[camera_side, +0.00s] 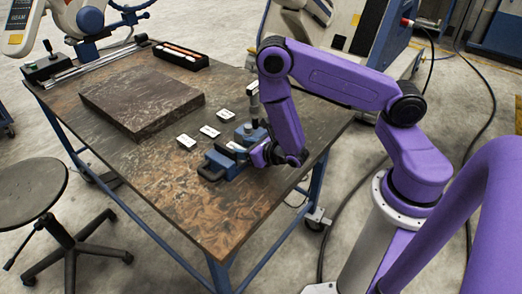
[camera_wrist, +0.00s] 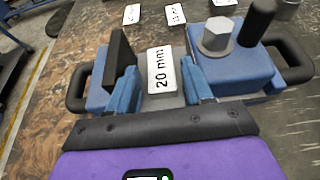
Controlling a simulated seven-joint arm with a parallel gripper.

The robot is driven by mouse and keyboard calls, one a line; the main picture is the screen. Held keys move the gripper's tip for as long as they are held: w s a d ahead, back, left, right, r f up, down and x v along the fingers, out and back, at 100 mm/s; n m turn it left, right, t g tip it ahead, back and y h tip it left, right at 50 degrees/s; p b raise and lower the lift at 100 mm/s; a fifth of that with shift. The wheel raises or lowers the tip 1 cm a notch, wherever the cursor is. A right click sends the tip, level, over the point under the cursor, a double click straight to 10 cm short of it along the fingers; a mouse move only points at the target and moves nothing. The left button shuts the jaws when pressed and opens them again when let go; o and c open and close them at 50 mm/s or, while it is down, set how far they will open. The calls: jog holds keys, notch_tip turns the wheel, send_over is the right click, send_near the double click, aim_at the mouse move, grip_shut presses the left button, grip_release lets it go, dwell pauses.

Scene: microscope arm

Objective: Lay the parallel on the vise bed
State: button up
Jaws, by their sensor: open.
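A blue vise (camera_side: 214,164) with black handles stands on the table; it also shows in the wrist view (camera_wrist: 262,68). A white-topped piece marked "20 mm" (camera_wrist: 160,70), seemingly the parallel, lies between the dark jaw plate (camera_wrist: 118,57) and the blue block on the right. It looks flat, but its contact with the bed is hidden. My gripper (camera_wrist: 158,76) is open, its blue fingers low over the vise on either side of this piece. I cannot tell whether they touch it. In the side view, my gripper (camera_side: 250,153) is at the vise, partly hidden.
Several white labelled pieces lie beside the vise, one nearby (camera_side: 186,141). A hex nut (camera_wrist: 217,34) and black post (camera_wrist: 257,22) rise from the vise's right block. A dark plate (camera_side: 140,97) and a black tray (camera_side: 180,56) are farther back. The table's front left is clear.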

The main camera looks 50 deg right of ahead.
jog(key=v, duration=0.9)
jog(key=shift+r, duration=0.15)
jog(key=s+d+r+m+g+h, duration=0.2)
jog(key=d+r+m+h, duration=0.25)
jog(key=r+m, duration=0.25)
jog(key=s+d+r+m+g+h, duration=0.2)
jog(key=d+r+m+h, duration=0.1)
jog(key=r+m+h, duration=0.35)
jog(key=s+a+r+m+g+y, duration=0.1)
jog(key=s+a+m+g+y, duration=0.3)
jog(key=s, duration=0.4)
jog(key=s+a+r+m+g+y, duration=0.2)
jog(key=s+a+m+g+y, duration=0.3)
jog(key=s+a+m+y, duration=0.1)
jog(key=s+a+y, duration=0.1)
jog(key=s, duration=0.1)
jog(key=shift+s, duration=0.4)
